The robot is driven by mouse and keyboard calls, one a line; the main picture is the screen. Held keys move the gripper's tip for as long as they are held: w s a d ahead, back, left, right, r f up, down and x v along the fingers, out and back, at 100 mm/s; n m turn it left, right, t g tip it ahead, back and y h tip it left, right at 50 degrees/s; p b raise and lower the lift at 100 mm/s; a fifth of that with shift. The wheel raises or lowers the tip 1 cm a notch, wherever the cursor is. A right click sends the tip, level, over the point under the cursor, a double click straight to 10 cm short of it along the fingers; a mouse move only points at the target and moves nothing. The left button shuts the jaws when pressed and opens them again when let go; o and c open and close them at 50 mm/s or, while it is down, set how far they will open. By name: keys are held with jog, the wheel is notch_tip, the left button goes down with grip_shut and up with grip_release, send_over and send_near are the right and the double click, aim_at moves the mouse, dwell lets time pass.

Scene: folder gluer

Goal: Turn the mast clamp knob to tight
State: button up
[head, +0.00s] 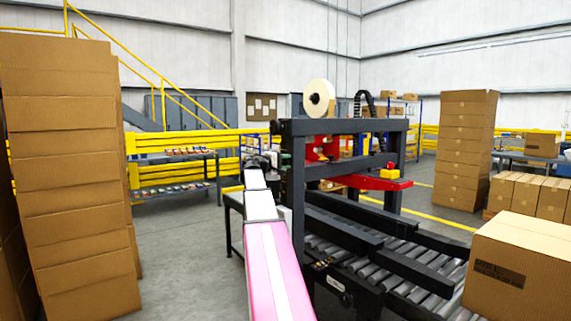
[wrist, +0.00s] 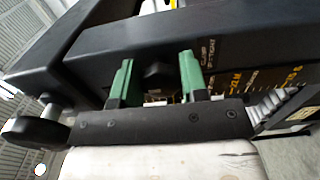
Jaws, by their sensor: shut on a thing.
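The mast clamp knob (wrist: 157,75) is a small black knob on the dark face of the machine, seen in the wrist view. My gripper (wrist: 157,62) has a green finger on each side of it and is shut on the knob. Lettering (wrist: 208,50) is printed on the dark face just right of the knob, too small and slanted to read fully. In the head view my arm reaches forward to the left post (head: 292,190) of the dark machine frame, where the knob cannot be made out.
A yellow-marked scale (wrist: 240,82) lies right of the fingers, and a round black handwheel (wrist: 35,130) at the left. A roller conveyor (head: 370,265) runs right of my arm, with a carton (head: 525,265) at its right. Stacked cardboard (head: 70,180) stands at the left; floor between is clear.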

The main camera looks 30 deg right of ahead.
jog(key=o, duration=0.9)
jog(key=a, duration=0.7)
jog(key=s+a, duration=0.1)
jog(key=a, duration=0.3)
jog(key=shift+f, duration=0.15)
